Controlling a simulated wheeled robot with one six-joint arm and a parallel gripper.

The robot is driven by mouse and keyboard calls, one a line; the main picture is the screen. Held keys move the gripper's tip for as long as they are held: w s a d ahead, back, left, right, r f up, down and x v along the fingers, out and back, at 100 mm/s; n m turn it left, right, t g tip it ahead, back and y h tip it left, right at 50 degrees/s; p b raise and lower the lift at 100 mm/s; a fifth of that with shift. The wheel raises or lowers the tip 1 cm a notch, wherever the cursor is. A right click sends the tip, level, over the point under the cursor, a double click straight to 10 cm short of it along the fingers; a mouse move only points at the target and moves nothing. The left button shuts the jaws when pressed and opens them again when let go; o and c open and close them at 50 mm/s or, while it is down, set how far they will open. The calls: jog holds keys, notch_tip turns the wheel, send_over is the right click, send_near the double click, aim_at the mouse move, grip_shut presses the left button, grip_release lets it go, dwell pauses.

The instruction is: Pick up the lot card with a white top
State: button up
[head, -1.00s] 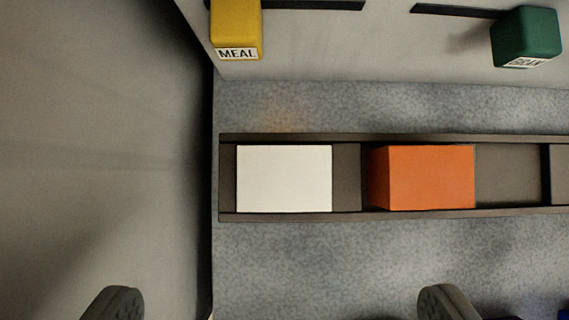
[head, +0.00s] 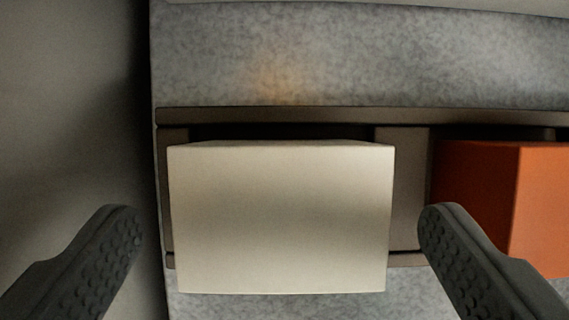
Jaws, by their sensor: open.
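The lot card with a white top (head: 280,220) is a block whose pale top faces me, standing in the left part of a dark brown rack. My gripper (head: 279,215) is open, with one dark studded finger on each side of the white block. A narrow gap shows between each fingertip and the block's sides. The fingers do not appear to touch it. The block's lower sides are hidden beneath its top.
An orange block (head: 540,205) stands in the same rack (head: 404,190), just right of my right finger. The grey speckled counter (head: 400,55) is clear behind the rack. The counter's left edge lies close to my left finger, with a plain grey surface beyond.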

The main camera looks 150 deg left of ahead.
jog(key=shift+x, duration=1.15)
jog(key=shift+c, duration=0.4)
jog(key=c, duration=1)
jog(key=shift+c, duration=0.2)
